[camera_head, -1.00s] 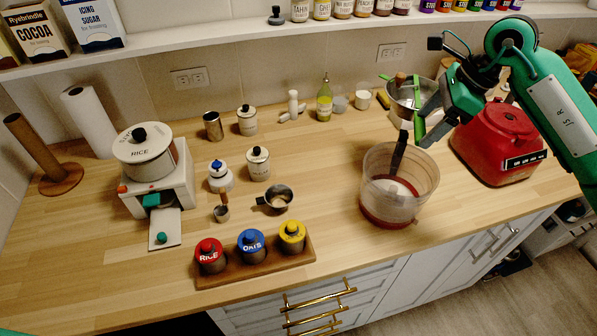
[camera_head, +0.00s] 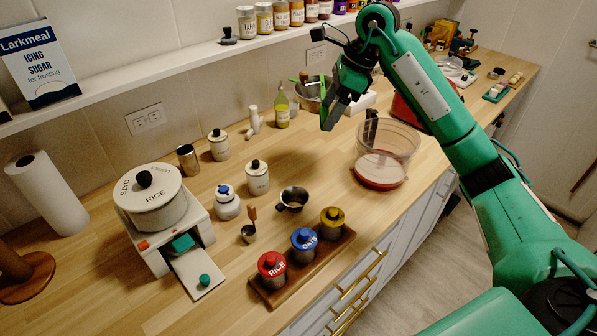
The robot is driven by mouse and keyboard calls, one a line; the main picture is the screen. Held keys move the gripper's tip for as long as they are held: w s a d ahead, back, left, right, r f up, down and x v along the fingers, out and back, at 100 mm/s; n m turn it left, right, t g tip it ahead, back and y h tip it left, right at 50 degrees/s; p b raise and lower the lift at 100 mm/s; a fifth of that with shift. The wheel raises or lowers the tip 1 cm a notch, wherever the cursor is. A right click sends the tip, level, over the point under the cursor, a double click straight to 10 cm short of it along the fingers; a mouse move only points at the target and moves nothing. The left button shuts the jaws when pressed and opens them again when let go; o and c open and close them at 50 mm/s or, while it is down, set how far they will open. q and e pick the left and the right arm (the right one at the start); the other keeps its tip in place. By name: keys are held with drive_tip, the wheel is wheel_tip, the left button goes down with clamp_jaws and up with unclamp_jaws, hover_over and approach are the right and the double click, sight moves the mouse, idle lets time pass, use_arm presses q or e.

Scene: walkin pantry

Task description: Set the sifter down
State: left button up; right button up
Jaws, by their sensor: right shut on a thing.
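The sifter (camera_head: 313,92) appears to be the metal bowl-shaped piece with green parts at the back of the counter, beside the oil bottle. My right gripper (camera_head: 332,117) is in front of it, pointing down, and hides much of it. The gripper is shut on what looks like the sifter's green handle (camera_head: 322,88). I cannot tell whether the sifter's underside touches the counter. A clear tub (camera_head: 402,143) with a reddish base stands to the right, below the gripper, with a dark handle standing in it. My left gripper is out of view.
The wooden counter (camera_head: 320,160) is bare in the middle. An oil bottle (camera_head: 282,108) stands left of the sifter. A small dark-handled metal cup (camera_head: 292,198) and a rack of lidded jars (camera_head: 303,240) are nearer. A red appliance (camera_head: 408,112) is partly hidden behind my arm.

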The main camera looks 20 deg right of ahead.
drive_tip(key=shift+f, duration=0.15)
drive_tip(key=shift+d+f+p, duration=0.1)
drive_tip(key=shift+f+p, duration=2.05)
drive_tip(key=shift+f, duration=7.9)
drive_tip(key=o, duration=1.5)
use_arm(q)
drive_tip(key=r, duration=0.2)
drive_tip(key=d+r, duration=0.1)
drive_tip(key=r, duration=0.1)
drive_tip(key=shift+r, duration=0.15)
